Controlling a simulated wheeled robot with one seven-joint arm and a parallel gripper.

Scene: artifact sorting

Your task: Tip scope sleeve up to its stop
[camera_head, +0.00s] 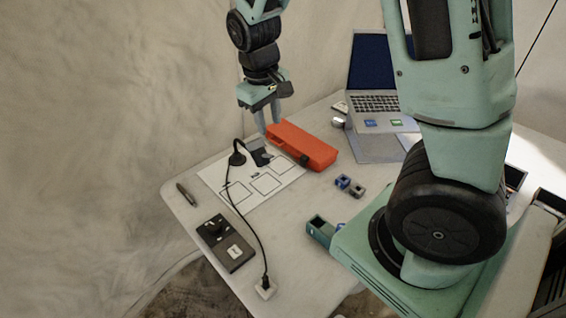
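A dark scope-like device (258,152) stands at the back of a white printed sheet. I cannot clearly tell its sleeve from its body at this size. A black round-headed piece (237,158) with a cable sits just to its left. My gripper (268,124) points down above and behind the device, near the left end of an orange-red case (303,146). Its two fingers look slightly apart, with nothing seen between them. It appears to be clear of the device.
The table holds a sheet with outlined boxes (238,199), a pen (187,194), a black box with a knob (226,244), a white socket block (265,288), small blue and grey blocks (350,186) and a laptop (376,103). The cable crosses the sheet. My arm hides the right side.

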